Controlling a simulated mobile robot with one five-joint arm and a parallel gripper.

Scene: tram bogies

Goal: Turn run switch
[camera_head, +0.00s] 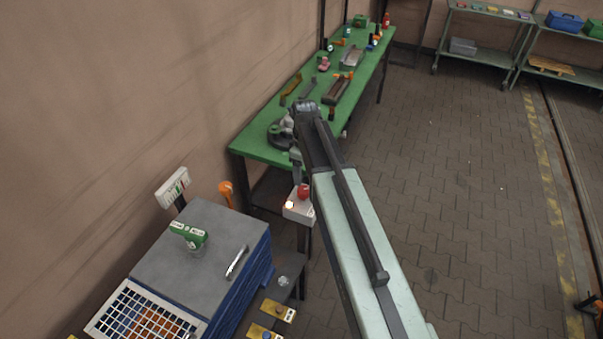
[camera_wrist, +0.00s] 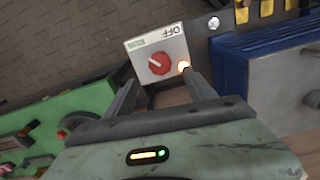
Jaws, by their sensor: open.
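The run switch is a red knob (camera_wrist: 159,63) on a pale box (camera_wrist: 176,45) in the wrist view. The box carries the word OFF and a smaller green label, both upside down here. The knob's pale mark slants toward the upper left, on the green label's side. In the head view, the box (camera_head: 297,211) and red knob (camera_head: 303,191) stand below my gripper (camera_head: 297,177). My gripper is open and empty in the wrist view (camera_wrist: 163,82), its fingers spread on either side of the knob. Whether they touch the box is unclear.
A green workbench (camera_head: 262,147) with tools runs along the wall. A grey-topped blue cabinet (camera_head: 185,255) stands at the lower left, with yellow plates (camera_head: 276,310) beside it. Shelves (camera_head: 490,40) stand at the back right. The paved floor (camera_head: 450,190) is mostly clear.

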